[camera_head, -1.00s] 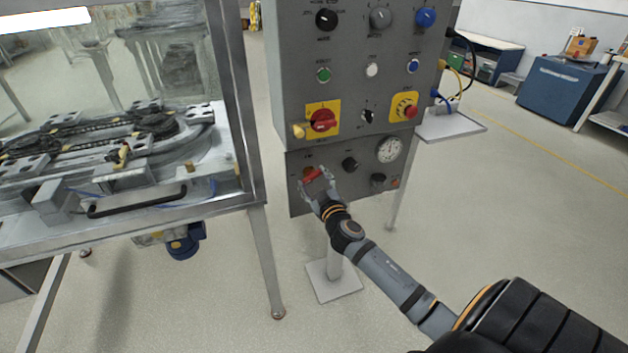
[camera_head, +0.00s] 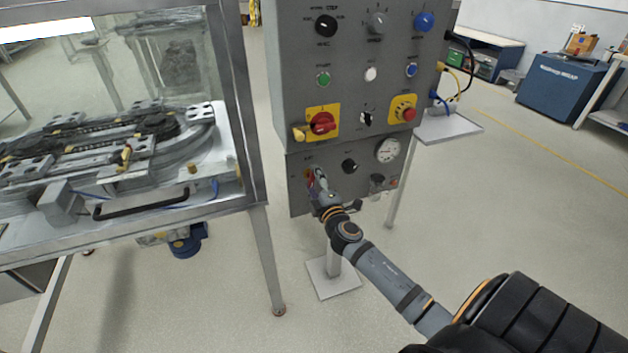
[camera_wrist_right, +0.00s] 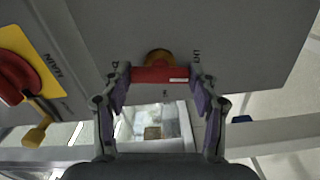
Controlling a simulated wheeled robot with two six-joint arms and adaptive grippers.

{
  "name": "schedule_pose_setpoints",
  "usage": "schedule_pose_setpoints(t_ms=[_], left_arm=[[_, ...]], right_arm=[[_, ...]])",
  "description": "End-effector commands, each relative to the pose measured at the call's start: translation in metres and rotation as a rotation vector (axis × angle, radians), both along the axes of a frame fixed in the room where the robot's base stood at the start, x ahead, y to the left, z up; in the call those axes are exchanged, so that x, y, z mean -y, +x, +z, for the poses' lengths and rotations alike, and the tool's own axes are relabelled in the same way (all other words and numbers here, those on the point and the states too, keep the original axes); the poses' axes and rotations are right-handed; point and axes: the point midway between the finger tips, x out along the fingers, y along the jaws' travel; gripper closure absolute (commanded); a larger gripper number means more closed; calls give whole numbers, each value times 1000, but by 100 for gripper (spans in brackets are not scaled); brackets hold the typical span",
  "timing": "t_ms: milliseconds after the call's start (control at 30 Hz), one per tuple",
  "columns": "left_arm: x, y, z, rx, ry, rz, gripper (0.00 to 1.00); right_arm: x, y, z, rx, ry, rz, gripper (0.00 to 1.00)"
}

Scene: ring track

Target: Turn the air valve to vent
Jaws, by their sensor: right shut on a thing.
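The air valve is on the lower part of the grey panel. It has a red bar handle (camera_wrist_right: 160,75) on a brass-coloured stem (camera_wrist_right: 159,57). In the head view only a bit of the red handle (camera_head: 310,177) shows, now close to upright; my fingers hide the rest. My right gripper (camera_head: 318,178) is at the valve. In the right wrist view its two fingers (camera_wrist_right: 160,83) are closed on the two ends of the handle. My left gripper is in neither view.
Above the valve are a red rotary switch (camera_head: 322,123) on a yellow plate and a red stop button (camera_head: 408,114). A black knob (camera_head: 350,166) and a gauge (camera_head: 388,150) are to the right. The glazed machine frame (camera_head: 238,110) stands close on the left.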

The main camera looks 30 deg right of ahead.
Motion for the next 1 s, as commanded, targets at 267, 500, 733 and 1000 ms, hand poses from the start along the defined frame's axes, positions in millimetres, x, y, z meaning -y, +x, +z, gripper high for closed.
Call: schedule_pose_setpoints(t_ms=[267, 500, 733, 1000], left_arm=[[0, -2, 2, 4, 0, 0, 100], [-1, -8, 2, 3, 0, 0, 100], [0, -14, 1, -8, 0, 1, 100], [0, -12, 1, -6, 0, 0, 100]], right_arm=[[0, 0, -1, -33, -130, 1, 71], [0, 0, -1, -45, -178, 1, 71], [0, 0, -2, -47, -188, 1, 71], [0, 0, -2, -47, -188, 0, 33]])
